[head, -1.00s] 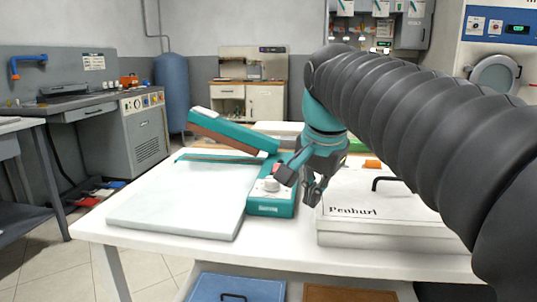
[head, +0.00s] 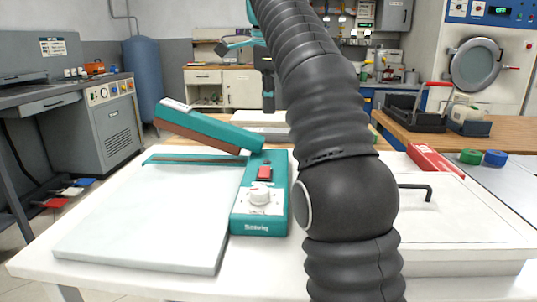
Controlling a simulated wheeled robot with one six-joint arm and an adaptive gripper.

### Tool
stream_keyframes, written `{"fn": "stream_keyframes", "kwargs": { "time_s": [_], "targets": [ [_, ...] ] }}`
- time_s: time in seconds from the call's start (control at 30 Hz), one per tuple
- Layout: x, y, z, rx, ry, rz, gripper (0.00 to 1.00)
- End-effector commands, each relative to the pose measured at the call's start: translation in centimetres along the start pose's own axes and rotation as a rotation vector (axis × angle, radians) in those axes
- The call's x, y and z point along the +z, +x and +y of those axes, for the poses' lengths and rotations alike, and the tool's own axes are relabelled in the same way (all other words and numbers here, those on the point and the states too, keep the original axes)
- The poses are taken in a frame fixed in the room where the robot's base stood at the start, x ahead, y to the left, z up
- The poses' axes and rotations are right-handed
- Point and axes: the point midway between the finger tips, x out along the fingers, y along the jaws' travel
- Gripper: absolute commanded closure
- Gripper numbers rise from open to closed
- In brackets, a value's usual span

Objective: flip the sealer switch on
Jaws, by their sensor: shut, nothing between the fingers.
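The teal sealer (head: 278,200) stands on the white table, its hinged arm (head: 205,125) raised at a slant. On its top are a red switch (head: 264,172) and, nearer me, a white round knob (head: 260,197). I cannot tell which way the switch is tipped. A pale flat board (head: 150,215) lies to the left of the sealer. My gripper (head: 268,103) is small and dark in the picture, pointing down above and beyond the sealer, apart from the switch. It is shut and empty.
A white lidded box (head: 460,220) with a black handle (head: 415,188) stands to the right, partly behind my arm. A red box (head: 433,160), a green roll (head: 470,157) and a blue roll (head: 495,158) lie behind it. My arm crosses the middle of the view.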

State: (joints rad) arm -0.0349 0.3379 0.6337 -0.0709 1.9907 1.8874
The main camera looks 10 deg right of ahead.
Motion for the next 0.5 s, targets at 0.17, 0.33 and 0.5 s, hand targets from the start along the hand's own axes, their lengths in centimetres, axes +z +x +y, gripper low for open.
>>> {"fn": "stream_keyframes", "kwargs": {
  "time_s": [0.17, 0.33, 0.5],
  "targets": [
    [0.0, 0.0, 0.0, -0.001, -0.003, 0.0, 1.0],
    [0.0, 0.2, 0.0, -0.001, -0.003, 0.0, 1.0],
    [-0.1, 1.3, 0.0, 0.001, -0.001, 0.001, 1.0]
  ]
}}
